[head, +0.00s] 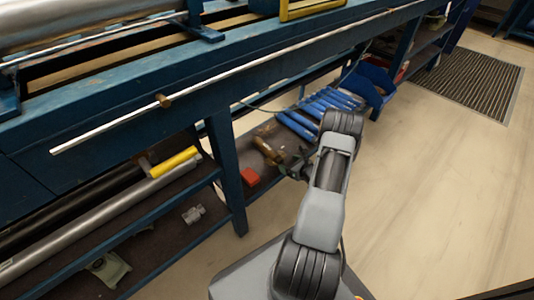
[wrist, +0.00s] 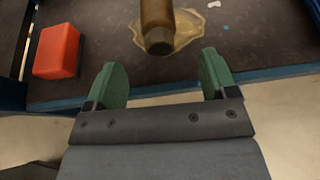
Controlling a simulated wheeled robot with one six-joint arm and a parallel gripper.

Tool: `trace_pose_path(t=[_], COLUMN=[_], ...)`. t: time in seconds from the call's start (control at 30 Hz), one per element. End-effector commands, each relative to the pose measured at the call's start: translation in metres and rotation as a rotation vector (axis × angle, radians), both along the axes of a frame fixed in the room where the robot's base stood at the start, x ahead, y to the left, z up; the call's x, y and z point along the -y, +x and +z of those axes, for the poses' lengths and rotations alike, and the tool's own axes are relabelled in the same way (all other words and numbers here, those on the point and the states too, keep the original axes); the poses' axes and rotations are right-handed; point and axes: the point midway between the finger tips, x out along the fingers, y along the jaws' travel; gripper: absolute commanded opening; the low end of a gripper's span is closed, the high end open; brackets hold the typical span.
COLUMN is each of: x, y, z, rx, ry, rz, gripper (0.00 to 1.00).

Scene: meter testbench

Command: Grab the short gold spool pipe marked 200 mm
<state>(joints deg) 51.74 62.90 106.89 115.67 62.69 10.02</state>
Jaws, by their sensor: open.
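A short gold-brown pipe (head: 266,149) lies on the lower shelf of the blue bench in the head view. It also shows at the top of the wrist view (wrist: 157,22), its near end facing me and its far end cut off by the frame. I cannot read any 200 mm mark on it. My gripper (wrist: 162,74) is open and empty, its green fingers spread wide. The pipe's near end lies just ahead of the gap between the fingertips, apart from them. In the head view, my gripper (head: 294,164) is at the shelf's front, partly hidden by my arm.
A red box (wrist: 57,50) sits left of the pipe, and it also shows in the head view (head: 250,177). A yellowish stain (wrist: 187,27) lies around the pipe's end. Several blue pipes (head: 325,104) lie farther along the shelf. A blue bench leg (head: 226,170) stands left. Open floor (head: 430,170) lies right.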

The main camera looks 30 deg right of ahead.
Motion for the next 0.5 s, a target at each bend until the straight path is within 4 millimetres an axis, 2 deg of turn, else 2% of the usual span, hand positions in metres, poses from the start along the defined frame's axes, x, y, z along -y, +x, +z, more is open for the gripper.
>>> trace_pose_path(t=[0.1, 0.37, 0.5], x=[-0.002, -0.003, -0.006], y=[0.012, 0.021, 0.033], z=[-0.006, -0.009, -0.016], rx=[0.001, 0.001, 0.001], ry=[-0.001, -0.001, -0.002], rz=[0.0, -0.001, 0.002], gripper=[0.79, 0.79, 0.79])
